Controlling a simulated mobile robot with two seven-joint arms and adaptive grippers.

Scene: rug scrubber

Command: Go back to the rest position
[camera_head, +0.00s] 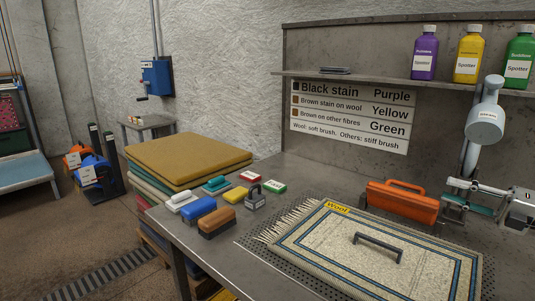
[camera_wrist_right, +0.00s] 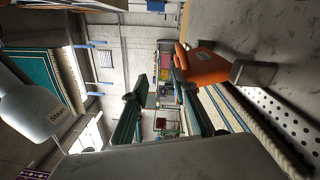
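My right gripper (camera_head: 452,194) is at the right of the head view, over the bench beside the orange tool. Its two dark green fingers show spread apart in the right wrist view (camera_wrist_right: 161,105), with nothing between them. The orange tool (camera_head: 402,204) with a top handle stands at the back of the rug; it also shows in the right wrist view (camera_wrist_right: 203,65). A cream rug (camera_head: 330,233) with a blue border and a "Wool" tag lies on a perforated plate, with a dark handle (camera_head: 378,246) on it. My left gripper is in neither view.
A white jointed fixture (camera_head: 484,124) rises close to my right gripper. Purple (camera_head: 425,55), yellow (camera_head: 469,56) and green (camera_head: 519,60) bottles stand on the shelf above a sign (camera_head: 348,115). Several brushes and blocks sit at the bench's left; folded rugs (camera_head: 190,160) are stacked beyond.

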